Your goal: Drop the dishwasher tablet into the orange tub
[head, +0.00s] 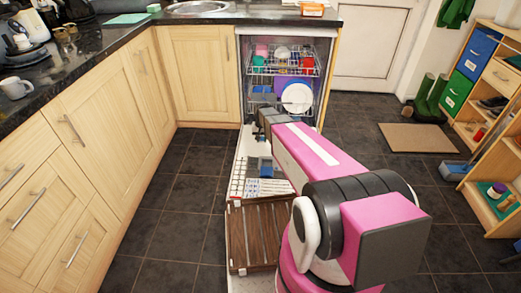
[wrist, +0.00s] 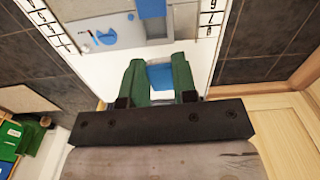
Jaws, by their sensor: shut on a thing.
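My gripper (wrist: 158,72) shows in the wrist view with its two green fingers closed on a small blue and white block, the dishwasher tablet (wrist: 160,77). They are above the light inner face of the open dishwasher door. In the head view my gripper (head: 266,117) is in front of the open dishwasher, partly hidden by my arm; the tablet cannot be made out there. The orange tub (head: 312,9) stands on the dark worktop, right of the sink, near the worktop's right end. It is not in the wrist view.
The open dishwasher (head: 243,95) has loaded racks, and its door (head: 235,187) is lowered over the floor. A slatted wooden crate (head: 237,237) is in front. The sink (head: 197,7) is left of the tub.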

